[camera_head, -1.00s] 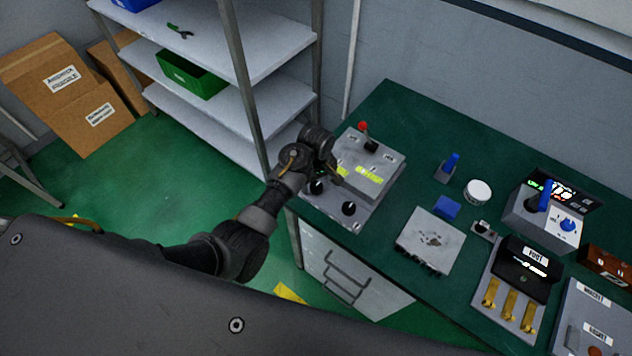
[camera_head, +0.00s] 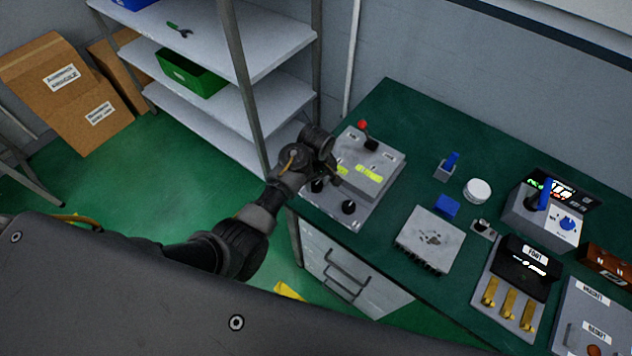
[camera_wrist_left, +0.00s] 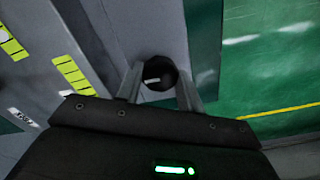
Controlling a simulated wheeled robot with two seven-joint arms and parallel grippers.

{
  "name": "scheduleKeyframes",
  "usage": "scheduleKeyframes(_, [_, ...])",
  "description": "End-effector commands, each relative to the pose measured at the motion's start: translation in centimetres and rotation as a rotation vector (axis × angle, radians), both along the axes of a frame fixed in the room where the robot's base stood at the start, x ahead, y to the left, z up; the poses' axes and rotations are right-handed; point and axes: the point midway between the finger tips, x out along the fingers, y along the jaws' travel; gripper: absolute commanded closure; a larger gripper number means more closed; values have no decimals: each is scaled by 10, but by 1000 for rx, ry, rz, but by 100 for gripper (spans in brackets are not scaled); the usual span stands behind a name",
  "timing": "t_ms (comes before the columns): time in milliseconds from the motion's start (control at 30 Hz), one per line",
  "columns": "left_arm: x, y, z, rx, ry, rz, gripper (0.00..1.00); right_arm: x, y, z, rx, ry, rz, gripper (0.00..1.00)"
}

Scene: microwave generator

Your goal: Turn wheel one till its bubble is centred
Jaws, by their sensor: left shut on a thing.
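The grey device (camera_head: 382,150) stands at the left end of the green bench, with two yellow-green vials on its top. The left vial (camera_head: 343,169) is partly behind my gripper; the right vial (camera_head: 368,174) is clear. The bubbles are too small to make out. Two black wheels sit on its front plate: the left wheel (camera_head: 317,186) and the right wheel (camera_head: 348,207). My left gripper (camera_wrist_left: 160,85) points down at the left wheel and is shut on a black round wheel (camera_wrist_left: 160,72), which appears to be that one. My right gripper is not in view.
A red-knobbed lever (camera_head: 363,125) rises at the device's back. To its right are a blue-switch block (camera_head: 446,170), a white round tub (camera_head: 478,190) and a grey box (camera_head: 430,240).

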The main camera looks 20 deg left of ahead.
Motion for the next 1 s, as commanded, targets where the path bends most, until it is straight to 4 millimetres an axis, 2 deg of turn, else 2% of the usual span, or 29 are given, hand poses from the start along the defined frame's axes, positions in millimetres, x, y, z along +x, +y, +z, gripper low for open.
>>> scheduleKeyframes(267, [0,0,0,0,0,-151,86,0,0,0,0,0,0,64])
scheduleKeyframes(1000, [0,0,0,0,0,-846,86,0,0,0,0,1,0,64])
